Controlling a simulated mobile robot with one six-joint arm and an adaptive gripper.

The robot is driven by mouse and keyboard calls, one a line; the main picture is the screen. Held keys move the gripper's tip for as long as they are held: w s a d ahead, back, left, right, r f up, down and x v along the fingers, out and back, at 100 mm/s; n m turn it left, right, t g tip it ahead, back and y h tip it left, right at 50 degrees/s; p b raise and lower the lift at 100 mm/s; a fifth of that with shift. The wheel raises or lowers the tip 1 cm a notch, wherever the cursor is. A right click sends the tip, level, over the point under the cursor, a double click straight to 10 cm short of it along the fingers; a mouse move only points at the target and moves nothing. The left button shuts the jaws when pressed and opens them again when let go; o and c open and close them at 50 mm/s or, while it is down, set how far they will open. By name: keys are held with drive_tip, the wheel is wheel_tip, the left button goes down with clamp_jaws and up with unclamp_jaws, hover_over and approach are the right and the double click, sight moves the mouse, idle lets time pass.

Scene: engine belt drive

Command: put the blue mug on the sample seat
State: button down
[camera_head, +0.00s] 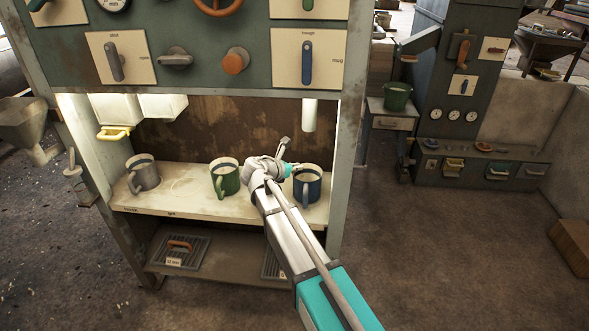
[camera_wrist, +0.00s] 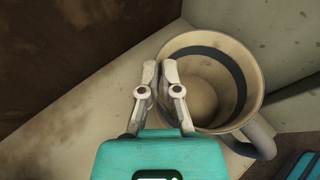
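The blue mug (camera_head: 308,186) stands upright at the right end of the lit shelf, its handle toward the front. In the wrist view the mug (camera_wrist: 232,62) shows a pale, empty inside with a dark band below the rim and its handle at lower right. My gripper (camera_head: 288,168) is at the mug's left side. In the wrist view my gripper's fingers (camera_wrist: 160,72) are close together at the mug's left rim, seemingly one on each side of the wall. I cannot make out which surface is the sample seat.
A green mug (camera_head: 225,178) and a grey mug (camera_head: 144,175) stand farther left on the shelf (camera_head: 190,207). A white tube (camera_head: 310,115) hangs above the blue mug. A cabinet post (camera_head: 345,170) closes the right side. A panel with levers (camera_head: 190,50) overhangs the shelf.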

drive_tip(key=shift+f, duration=0.2)
drive_tip(key=c, duration=0.8)
unclamp_jaws()
drive_tip(key=shift+r, duration=0.15)
drive_tip(key=shift+r, duration=0.15)
drive_tip(key=p+v, duration=0.4)
drive_tip(key=v, duration=0.8)
drive_tip(key=shift+p, duration=0.3)
